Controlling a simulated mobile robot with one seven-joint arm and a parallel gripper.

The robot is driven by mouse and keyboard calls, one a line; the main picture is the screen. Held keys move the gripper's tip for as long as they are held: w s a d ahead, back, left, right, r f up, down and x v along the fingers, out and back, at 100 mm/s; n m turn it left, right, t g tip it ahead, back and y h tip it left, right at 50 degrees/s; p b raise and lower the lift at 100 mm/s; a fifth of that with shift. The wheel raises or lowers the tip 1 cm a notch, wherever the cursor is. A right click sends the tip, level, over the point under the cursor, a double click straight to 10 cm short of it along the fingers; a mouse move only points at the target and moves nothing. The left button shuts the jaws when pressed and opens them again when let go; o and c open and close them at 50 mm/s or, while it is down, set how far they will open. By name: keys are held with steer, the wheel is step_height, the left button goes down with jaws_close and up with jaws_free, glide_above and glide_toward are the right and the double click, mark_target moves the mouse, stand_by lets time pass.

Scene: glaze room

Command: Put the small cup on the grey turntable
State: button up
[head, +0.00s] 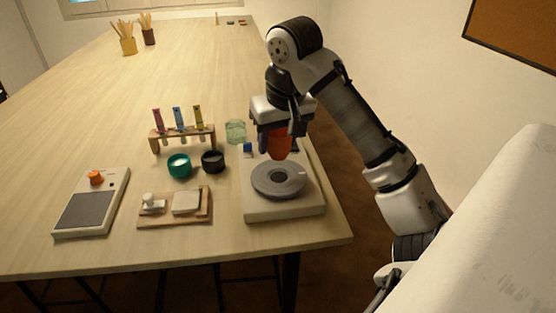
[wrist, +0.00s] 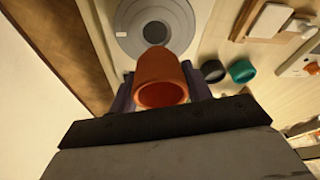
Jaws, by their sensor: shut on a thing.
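The small cup (head: 279,146) is orange-red and is held in my gripper (head: 278,152). In the wrist view the cup (wrist: 160,72) sits between the two fingers, with its open mouth facing the camera. My gripper is shut on it. The grey turntable (head: 265,191) is a round disc on a pale square base (head: 312,207) near the table's right front corner. The cup is above the far part of the disc in the head view and appears apart from it. In the wrist view the turntable (wrist: 185,22) lies beyond the cup, and its top is empty.
Left of the turntable are a teal cup (head: 179,165), a dark cup (head: 212,161), a glass jar (head: 235,131) and a wooden rack (head: 164,140) with several tubes. A wooden board (head: 163,219) and a scale-like device (head: 86,210) stand at front left. The table's middle is clear.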

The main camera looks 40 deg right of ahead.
steer(key=shift+f, duration=2.7)
steer(key=shift+f, duration=0.15)
steer(key=o, duration=1.1)
steer(key=v, duration=1.2)
